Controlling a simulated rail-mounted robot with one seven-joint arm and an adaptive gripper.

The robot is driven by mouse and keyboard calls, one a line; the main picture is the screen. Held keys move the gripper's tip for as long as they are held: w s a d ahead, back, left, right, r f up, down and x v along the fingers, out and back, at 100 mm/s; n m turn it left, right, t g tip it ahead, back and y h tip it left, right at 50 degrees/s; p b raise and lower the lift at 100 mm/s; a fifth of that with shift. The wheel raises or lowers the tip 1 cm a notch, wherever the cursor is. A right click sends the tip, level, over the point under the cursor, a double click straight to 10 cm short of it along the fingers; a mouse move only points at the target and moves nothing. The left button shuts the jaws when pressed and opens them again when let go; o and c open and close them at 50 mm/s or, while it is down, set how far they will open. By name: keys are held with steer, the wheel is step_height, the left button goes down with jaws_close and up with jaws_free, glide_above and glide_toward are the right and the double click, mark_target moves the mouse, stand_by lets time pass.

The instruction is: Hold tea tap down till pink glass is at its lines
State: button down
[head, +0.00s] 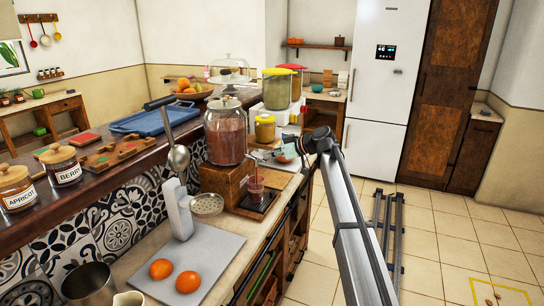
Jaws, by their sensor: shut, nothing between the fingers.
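The tea dispenser (226,132) is a big glass jar of reddish-brown liquid on a wooden stand (222,182). Its tap is on the right side of the jar's base, small and partly lost behind my gripper. The pink glass (256,187) stands upright on the dark drip tray (258,203) below the tap. It looks reddish inside; its lines and fill level are too small to read. My gripper (260,155) reaches in from the right, shut and empty, at tap height above the glass. I cannot tell whether it touches the tap.
Oranges (187,281) lie on a grey board (205,260) in front. A yellow jar (265,128) and tall containers (277,88) stand behind my gripper.

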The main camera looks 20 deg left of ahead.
stand_by(0.4)
steer(key=shift+r, duration=0.75)
steer(key=d+r+b, duration=0.2)
steer(key=d+r, duration=0.5)
steer(key=r, duration=0.3)
steer(key=shift+s+d+r, duration=0.3)
steer(key=shift+s+r, duration=0.05)
steer(key=shift+s, duration=0.05)
stand_by(1.1)
